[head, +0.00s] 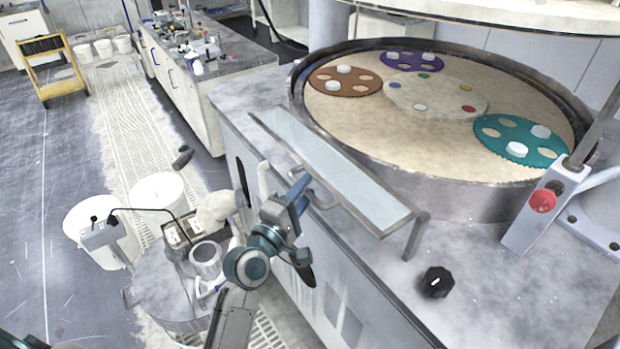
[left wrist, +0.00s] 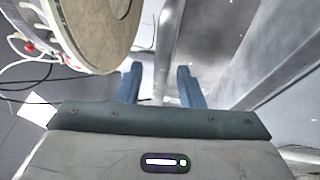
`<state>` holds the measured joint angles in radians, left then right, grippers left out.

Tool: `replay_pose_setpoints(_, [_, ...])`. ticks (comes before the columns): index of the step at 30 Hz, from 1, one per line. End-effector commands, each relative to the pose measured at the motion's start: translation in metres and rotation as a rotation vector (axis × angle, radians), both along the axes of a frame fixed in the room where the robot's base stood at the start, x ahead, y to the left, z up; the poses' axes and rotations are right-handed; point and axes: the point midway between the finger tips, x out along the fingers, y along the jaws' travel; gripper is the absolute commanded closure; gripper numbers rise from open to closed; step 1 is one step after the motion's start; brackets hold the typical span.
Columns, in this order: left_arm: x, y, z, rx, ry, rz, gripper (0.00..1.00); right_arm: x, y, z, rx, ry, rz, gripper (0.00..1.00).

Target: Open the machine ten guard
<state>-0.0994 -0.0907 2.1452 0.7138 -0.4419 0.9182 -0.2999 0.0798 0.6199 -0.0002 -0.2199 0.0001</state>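The guard (head: 335,170) is a long, pale see-through panel in a grey metal frame. It slants along the front rim of the large round polishing machine (head: 440,205). A grey curved bar, perhaps its handle, shows just below the panel's middle. My left gripper (head: 303,190) is at the panel's lower outer side, close to that bar. In the left wrist view my blue fingers (left wrist: 160,85) stand apart, with a grey metal bar (left wrist: 168,45) running beyond and between them. I cannot tell whether they touch it. My right gripper is not in view.
A red button (head: 542,201) on a grey post and a black knob (head: 437,282) are at the machine's right front. Colored carriers with white discs lie on the platen. A round-topped cart (head: 165,285) with a cup and white buckets (head: 90,222) stand at left.

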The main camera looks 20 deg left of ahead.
Motion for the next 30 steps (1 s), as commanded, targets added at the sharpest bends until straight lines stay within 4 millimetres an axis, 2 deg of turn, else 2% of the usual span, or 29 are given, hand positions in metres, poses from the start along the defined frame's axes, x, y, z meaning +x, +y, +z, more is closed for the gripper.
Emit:
replay_pose_setpoints(3, [0.015, -0.004, 0.004, 0.000, 0.000, 0.001, 0.66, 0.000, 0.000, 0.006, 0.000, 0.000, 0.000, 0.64])
replay_pose_setpoints(6, [0.022, -0.006, 0.004, 0.000, 0.000, 0.001, 0.66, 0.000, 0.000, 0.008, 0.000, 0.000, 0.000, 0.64])
replay_pose_setpoints(16, [0.025, -0.007, 0.003, 0.001, 0.001, 0.001, 0.66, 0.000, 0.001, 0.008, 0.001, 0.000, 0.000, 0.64])
replay_pose_setpoints(21, [0.025, -0.007, 0.003, 0.001, 0.000, 0.001, 0.99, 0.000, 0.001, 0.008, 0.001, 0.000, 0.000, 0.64])
replay_pose_setpoints(30, [0.025, -0.007, 0.012, -0.001, -0.005, 0.001, 1.00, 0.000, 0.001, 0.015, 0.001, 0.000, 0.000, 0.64])
